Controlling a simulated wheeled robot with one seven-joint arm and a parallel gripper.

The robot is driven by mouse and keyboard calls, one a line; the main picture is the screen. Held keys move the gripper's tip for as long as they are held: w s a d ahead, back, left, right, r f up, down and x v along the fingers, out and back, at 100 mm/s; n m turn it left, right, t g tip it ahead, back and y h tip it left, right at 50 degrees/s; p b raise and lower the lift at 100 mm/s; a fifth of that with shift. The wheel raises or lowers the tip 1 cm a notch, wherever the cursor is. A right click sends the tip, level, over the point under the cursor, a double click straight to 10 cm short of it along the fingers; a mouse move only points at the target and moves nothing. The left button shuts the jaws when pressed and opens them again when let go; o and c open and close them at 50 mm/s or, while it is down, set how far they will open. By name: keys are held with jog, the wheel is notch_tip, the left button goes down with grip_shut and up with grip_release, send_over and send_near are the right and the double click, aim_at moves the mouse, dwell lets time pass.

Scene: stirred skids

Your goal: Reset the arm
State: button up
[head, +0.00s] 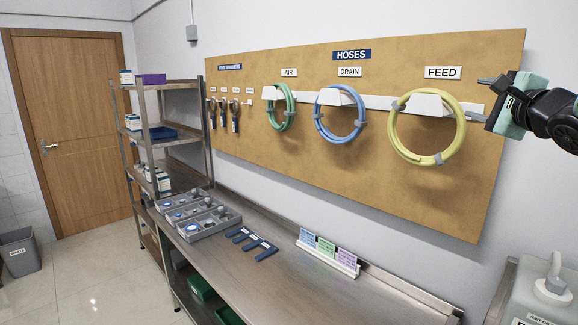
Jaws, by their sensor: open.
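My gripper (483,99) is at the upper right of the head view, in front of the right end of the hose board (370,195). Its two dark fingers point left and are apart, with nothing visible between them. The fingertips are close to the right side of the yellow hose coil (462,135) under the FEED label. Whether they touch its holder rail cannot be told. My dark arm comes in from the right edge.
Blue (317,122) and green (292,110) hose coils hang further left. Below, a steel bench (300,285) holds grey trays (209,229), dark blue flat tools (260,252) and a card stand (326,258). A pale container (530,300) stands at lower right. A shelf rack (170,85) stands left.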

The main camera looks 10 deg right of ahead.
jog(key=s+a+f+n+g+y+b, duration=0.1)
jog(key=s+a+f+n+g+b, duration=0.2)
jog(key=a+f, duration=0.5)
jog(key=s+a+f+n+g+b, duration=0.25)
jog(key=a+f+n, duration=0.35)
jog(key=f, duration=0.5)
jog(key=s+a+f+n+g+y+b, duration=0.1)
jog(key=s+a+f+n+g+b, duration=0.2)
jog(key=a+f, duration=0.55)
jog(key=s+a+f+n+g+b, duration=0.3)
jog(key=s+f+n, duration=0.5)
jog(key=s, duration=0.3)
jog(key=s+a+f+n+g+b, duration=0.4)
jog(key=s+a+f+n+g, duration=0.2)
jog(key=s+f, duration=0.4)
jog(key=s+n+g, duration=0.1)
jog(key=s+n, duration=0.1)
jog(key=shift+s+n+h, duration=0.3)
jog(key=shift+h, duration=0.1)
